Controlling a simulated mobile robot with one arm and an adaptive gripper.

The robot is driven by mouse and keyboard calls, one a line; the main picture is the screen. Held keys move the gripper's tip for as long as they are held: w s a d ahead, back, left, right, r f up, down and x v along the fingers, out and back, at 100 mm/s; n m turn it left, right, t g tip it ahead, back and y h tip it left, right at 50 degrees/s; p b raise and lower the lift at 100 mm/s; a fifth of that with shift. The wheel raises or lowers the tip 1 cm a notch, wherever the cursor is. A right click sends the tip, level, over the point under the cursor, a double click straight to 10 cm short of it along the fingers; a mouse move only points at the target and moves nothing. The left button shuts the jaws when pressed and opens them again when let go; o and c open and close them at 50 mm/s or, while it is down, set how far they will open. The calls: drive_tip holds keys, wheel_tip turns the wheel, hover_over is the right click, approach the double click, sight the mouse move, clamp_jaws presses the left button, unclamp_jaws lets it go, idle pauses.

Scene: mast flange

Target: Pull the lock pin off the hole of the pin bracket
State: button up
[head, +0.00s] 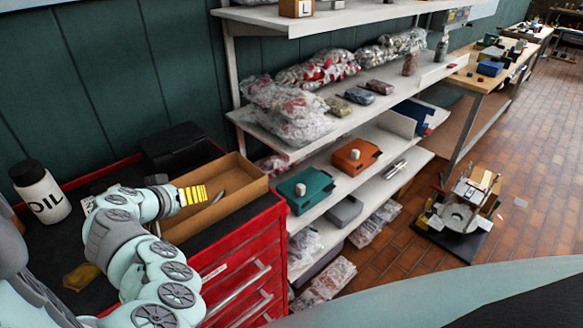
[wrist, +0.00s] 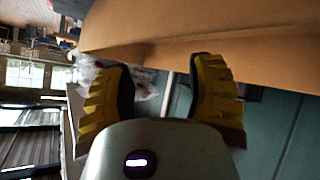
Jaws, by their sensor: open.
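My gripper (head: 203,194) is over the open cardboard tray on the red cabinet, at the left of the head view. In the wrist view its two yellow ribbed fingers (wrist: 160,75) stand wide apart with nothing between them. I cannot make out the lock pin or the pin bracket in either view. A pale metal assembly on a dark base (head: 460,212) stands on the floor at the right, far from my gripper; its details are too small to tell whether it carries the bracket.
The cardboard tray (head: 252,181) holds a small grey item and its wall shows close in the wrist view (wrist: 270,62). An oil bottle (head: 42,190) stands on the red cabinet (head: 235,262). Shelves (head: 345,118) with bags and cases stand behind. Brick floor right is mostly clear.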

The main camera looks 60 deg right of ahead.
drive_tip(key=v, duration=0.9)
drive_tip(key=shift+a+r, duration=0.2)
drive_tip(key=shift+a, duration=0.1)
drive_tip(key=shift+s, duration=0.15)
idle(0.3)
